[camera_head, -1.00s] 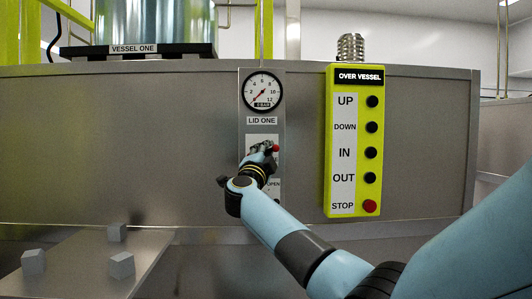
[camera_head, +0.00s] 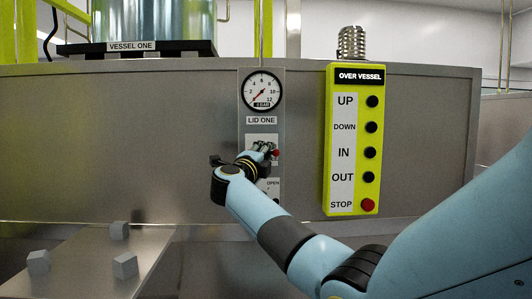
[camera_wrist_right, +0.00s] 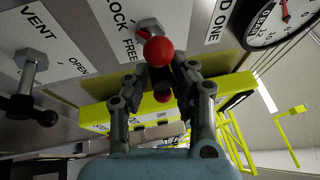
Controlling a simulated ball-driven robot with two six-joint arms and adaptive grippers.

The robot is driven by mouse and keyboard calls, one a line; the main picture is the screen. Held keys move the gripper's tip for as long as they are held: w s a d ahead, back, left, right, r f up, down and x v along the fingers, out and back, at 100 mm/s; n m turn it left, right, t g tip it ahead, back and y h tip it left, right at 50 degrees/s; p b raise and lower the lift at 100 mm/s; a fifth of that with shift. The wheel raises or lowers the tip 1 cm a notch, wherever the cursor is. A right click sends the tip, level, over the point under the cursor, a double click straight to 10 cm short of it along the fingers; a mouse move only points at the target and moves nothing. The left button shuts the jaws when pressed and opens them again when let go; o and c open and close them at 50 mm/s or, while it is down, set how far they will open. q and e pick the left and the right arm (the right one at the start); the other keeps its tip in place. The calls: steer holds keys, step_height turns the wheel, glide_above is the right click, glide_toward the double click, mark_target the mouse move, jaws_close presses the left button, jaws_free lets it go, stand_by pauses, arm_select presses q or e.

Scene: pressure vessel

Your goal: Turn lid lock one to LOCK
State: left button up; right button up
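Lid lock one is a lever with a red ball end (camera_head: 276,153) on the LID ONE panel (camera_head: 246,180), under the gauge. In the right wrist view, its red ball (camera_wrist_right: 158,51) stands in front of a metal hub (camera_wrist_right: 149,28), beside the LOCK and FREE lettering. Which word the lever points to I cannot tell. My right gripper (camera_head: 266,147) is at the lever in the head view. In the wrist view, my right gripper (camera_wrist_right: 160,68) has its fingers apart, with the ball by the gap between the tips; contact is unclear. My left gripper is out of view.
A vent valve with a black handle (camera_wrist_right: 35,110) sits beside the lock. The yellow OVER VESSEL button box (camera_head: 328,145) is to the right. The pressure gauge (camera_head: 262,91) is above. Several grey cubes (camera_head: 120,230) lie on a metal surface at the lower left.

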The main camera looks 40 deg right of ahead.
steer(key=shift+o, duration=1)
steer(key=v, duration=1.2)
